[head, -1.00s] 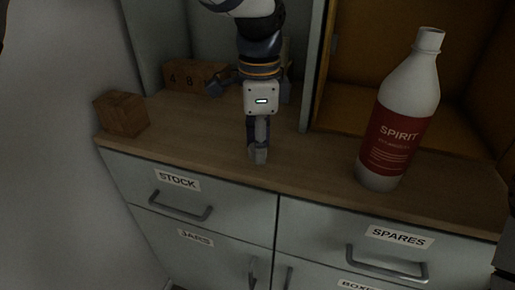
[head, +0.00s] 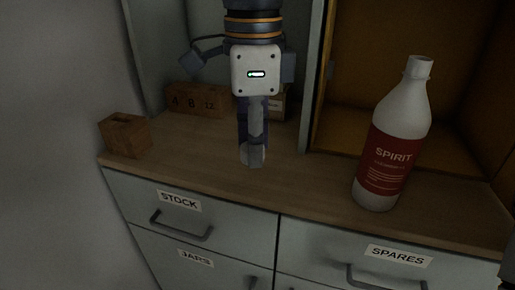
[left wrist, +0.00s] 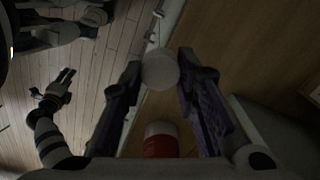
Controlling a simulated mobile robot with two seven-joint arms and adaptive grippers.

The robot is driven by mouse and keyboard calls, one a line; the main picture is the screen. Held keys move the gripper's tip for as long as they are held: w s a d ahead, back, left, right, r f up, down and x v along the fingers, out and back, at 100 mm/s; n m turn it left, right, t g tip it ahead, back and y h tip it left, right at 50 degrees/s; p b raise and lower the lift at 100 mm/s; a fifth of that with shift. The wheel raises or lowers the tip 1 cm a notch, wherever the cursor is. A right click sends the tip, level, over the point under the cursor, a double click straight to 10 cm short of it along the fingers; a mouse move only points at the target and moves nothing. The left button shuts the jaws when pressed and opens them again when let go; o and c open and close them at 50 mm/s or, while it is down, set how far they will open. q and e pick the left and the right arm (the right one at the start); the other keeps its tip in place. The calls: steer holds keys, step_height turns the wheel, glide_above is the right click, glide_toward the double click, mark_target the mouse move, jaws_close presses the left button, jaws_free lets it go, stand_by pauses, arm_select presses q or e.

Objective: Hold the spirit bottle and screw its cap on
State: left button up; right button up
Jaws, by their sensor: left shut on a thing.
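The white spirit bottle (head: 405,112) with a red label stands upright on the wooden counter at the right in the head view, its neck bare. Its red and white body also shows low in the left wrist view (left wrist: 160,147). My left gripper (head: 251,150) points down over the counter, left of the bottle and apart from it. It is shut on the round white cap (left wrist: 160,70), which shows between the fingertips in the left wrist view; in the head view a finger partly covers it. My right gripper (left wrist: 54,84) shows small at the left of the left wrist view, fingers apart and empty.
A small wooden block (head: 125,136) sits at the counter's left end. Numbered wooden blocks (head: 196,99) stand at the back, behind my left gripper. An open cupboard compartment (head: 350,120) lies behind the bottle. Labelled drawers (head: 180,215) are below the front edge. The counter between gripper and bottle is clear.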

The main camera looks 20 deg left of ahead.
arm_select(q)
steer(key=s+d+r, duration=0.1)
steer(key=s+r, duration=0.1)
steer(key=s, duration=0.4)
steer(key=shift+r, duration=0.25)
